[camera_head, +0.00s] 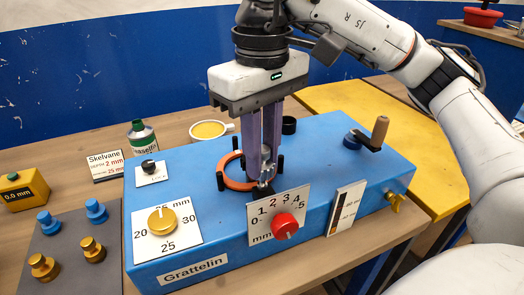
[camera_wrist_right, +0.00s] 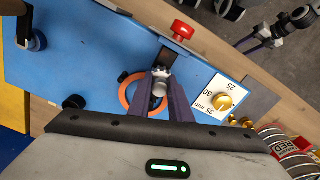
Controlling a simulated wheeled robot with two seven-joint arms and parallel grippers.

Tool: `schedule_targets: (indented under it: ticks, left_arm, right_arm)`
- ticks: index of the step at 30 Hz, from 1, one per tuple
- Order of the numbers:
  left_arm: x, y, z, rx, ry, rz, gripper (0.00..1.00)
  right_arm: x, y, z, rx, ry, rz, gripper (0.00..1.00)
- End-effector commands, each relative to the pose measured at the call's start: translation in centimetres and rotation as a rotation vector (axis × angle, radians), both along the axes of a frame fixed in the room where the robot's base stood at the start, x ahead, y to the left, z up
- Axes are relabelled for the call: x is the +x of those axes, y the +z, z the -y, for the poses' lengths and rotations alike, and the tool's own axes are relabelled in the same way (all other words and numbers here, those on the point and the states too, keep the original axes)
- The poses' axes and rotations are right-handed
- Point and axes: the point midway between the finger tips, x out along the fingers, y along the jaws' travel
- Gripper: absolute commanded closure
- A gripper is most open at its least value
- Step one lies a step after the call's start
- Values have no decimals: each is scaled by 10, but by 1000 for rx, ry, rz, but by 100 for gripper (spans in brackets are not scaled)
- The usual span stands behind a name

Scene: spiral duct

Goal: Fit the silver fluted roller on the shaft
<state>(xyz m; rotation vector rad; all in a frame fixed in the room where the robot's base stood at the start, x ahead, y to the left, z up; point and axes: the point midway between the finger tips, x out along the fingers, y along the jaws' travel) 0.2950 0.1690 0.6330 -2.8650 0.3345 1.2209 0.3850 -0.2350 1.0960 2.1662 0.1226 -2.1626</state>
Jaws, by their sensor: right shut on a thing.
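The silver fluted roller (camera_head: 265,181) is between the fingertips of my right gripper (camera_head: 264,172), low over the blue machine (camera_head: 225,215). The gripper is shut on it and points down; the roller also shows in the right wrist view (camera_wrist_right: 160,75). It stands at the orange ring (camera_head: 228,178), just behind the red knob's plate. The shaft is hidden by the fingers and roller, so I cannot tell whether the roller is around it. What looks like my left gripper (camera_wrist_right: 256,40) is far off at the top right of the wrist view, too small to judge.
Black pegs stand around the ring. A red knob (camera_head: 285,226), a gold dial (camera_head: 161,221) and a crank handle (camera_head: 380,130) rise from the machine. Blue and gold knobbed parts (camera_head: 92,249) stand on a grey mat (camera_head: 72,236).

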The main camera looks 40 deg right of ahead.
Motion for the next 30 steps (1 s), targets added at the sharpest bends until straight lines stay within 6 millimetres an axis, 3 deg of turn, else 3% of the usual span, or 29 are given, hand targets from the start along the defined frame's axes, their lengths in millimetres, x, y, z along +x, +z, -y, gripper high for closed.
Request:
schedule_targets:
  ticks: [30]
  left_arm:
    - [1, -5, 0, 0, -1, 2, 48]
  right_arm:
    - [0, -9, 0, 0, 0, 0, 100]
